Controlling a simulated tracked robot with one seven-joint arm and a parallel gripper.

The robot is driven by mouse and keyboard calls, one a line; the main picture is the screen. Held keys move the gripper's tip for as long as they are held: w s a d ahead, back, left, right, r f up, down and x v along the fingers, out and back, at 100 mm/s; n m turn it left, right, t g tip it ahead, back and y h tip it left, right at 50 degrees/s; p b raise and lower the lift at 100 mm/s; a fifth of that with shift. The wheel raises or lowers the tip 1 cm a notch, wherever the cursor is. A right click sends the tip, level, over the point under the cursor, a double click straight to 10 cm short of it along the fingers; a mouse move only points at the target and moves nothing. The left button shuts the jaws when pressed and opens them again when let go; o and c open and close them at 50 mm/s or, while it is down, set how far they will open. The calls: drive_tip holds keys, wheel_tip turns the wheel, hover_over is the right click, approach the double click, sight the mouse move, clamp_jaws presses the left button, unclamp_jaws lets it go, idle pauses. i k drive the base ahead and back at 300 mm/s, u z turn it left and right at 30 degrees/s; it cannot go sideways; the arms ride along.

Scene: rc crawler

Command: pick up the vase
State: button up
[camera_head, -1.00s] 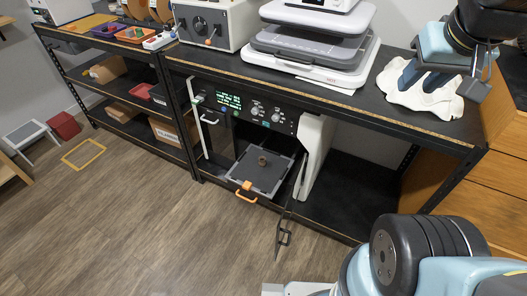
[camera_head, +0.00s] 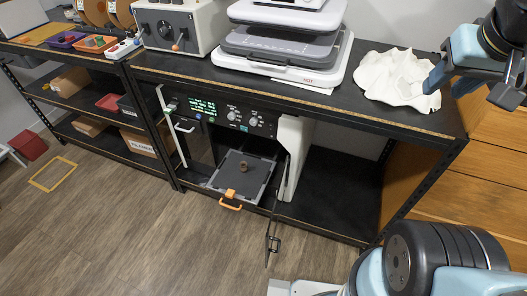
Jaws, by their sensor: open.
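No plainly vase-shaped thing shows. A white, wavy, folded object (camera_head: 398,78), perhaps the vase, lies on the right part of the black bench top.
A white and grey flat machine (camera_head: 280,50) stands on the bench (camera_head: 345,112) left of the white object. The pulled-out plate (camera_head: 240,182) with its orange handle (camera_head: 230,200) juts from the lower machine. Wooden drawers (camera_head: 480,190) stand at the right. Floor (camera_head: 130,240) is clear in front.

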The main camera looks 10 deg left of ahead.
sight(243, 168)
drive_tip(key=u, duration=0.35)
drive_tip(key=i, duration=0.15)
drive_tip(key=z, duration=2.85)
drive_tip(key=k, duration=1.65)
drive_tip(key=u, duration=0.75)
drive_tip(key=k, duration=0.55)
drive_tip(key=u, duration=1.35)
